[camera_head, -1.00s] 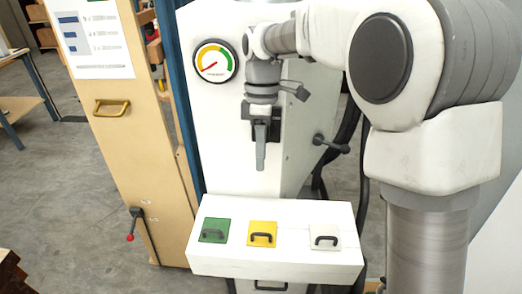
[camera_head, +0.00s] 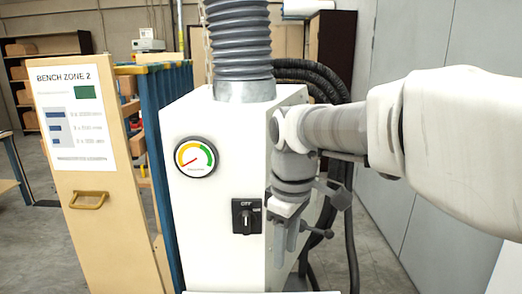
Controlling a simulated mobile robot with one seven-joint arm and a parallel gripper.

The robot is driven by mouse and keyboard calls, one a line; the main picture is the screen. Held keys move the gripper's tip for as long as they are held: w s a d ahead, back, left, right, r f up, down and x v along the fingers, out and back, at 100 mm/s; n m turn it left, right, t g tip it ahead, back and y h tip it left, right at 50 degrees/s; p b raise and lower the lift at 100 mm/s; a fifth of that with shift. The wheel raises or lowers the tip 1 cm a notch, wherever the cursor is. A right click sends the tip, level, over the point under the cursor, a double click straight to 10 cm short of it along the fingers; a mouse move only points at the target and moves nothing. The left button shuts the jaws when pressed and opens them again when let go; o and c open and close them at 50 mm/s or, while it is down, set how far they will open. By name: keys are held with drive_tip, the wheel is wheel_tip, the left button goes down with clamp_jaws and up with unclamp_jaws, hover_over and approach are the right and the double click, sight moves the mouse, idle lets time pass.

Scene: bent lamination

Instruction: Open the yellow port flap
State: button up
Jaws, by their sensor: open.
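The yellow port flap is out of the present head view. A second ago it showed shut on the sloped white box, between a green flap and a white flap, each with a dark handle. My gripper (camera_head: 285,238) points down in front of the right edge of the white machine cabinet (camera_head: 212,255), right of the dark rotary switch. Its fingers are apart with nothing seen between them. The gap between gripper and flap cannot be seen.
A round gauge (camera_head: 195,158) and the dark rotary switch (camera_head: 246,216) are on the cabinet front. A grey ribbed hose (camera_head: 240,45) rises from its top. A tan panel (camera_head: 110,240) stands left. Black cables (camera_head: 350,245) hang at the right.

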drive_tip(key=s+d+m+t, duration=0.4)
drive_tip(key=s+d+m, duration=0.5)
drive_tip(key=s, duration=0.4)
drive_tip(key=shift+d+f+m+t, duration=0.2)
drive_tip(key=shift+f+m+t, duration=0.15)
drive_tip(key=shift+m, duration=0.55)
drive_tip(key=shift+d+f, duration=0.1)
drive_tip(key=shift+f, duration=0.05)
drive_tip(key=shift+c, duration=0.9)
drive_tip(key=shift+s, duration=0.1)
clamp_jaws()
